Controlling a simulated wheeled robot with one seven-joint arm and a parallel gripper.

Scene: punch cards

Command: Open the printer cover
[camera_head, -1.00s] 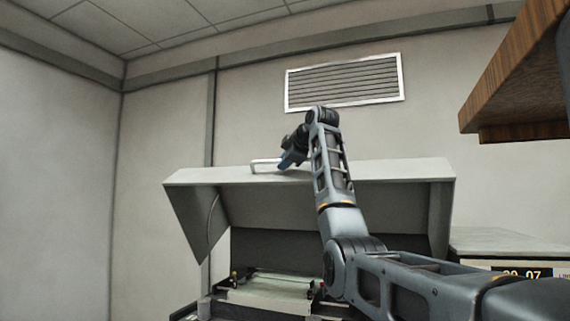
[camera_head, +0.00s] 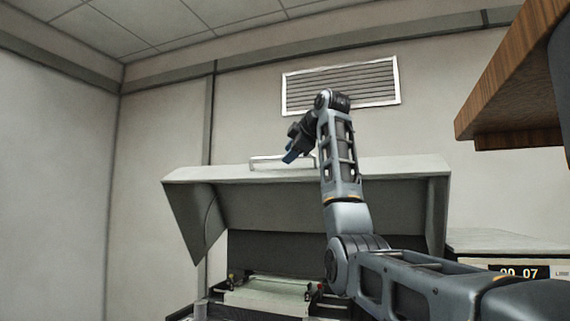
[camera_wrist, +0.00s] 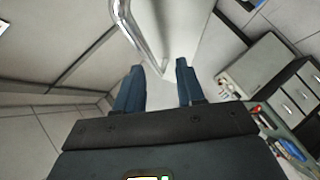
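The printer cover (camera_head: 320,205) is a pale grey hood, and it stands raised over the printer. The white feed area of the printer (camera_head: 268,292) shows below it. A pale bar handle (camera_head: 262,160) runs along the cover's upper front edge. My gripper (camera_head: 290,155) is just above the handle, partly hidden by my wrist. In the wrist view my gripper (camera_wrist: 158,82) has its two blue fingers apart with nothing between the tips. The metal handle (camera_wrist: 140,35) lies beyond the fingertips, apart from them.
A wooden shelf or cabinet (camera_head: 520,85) juts in at the upper right. A wall vent (camera_head: 345,85) is behind my arm. A counter or machine with a number display (camera_head: 518,271) stands at the right. The wrist view shows drawers (camera_wrist: 285,85) at the right.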

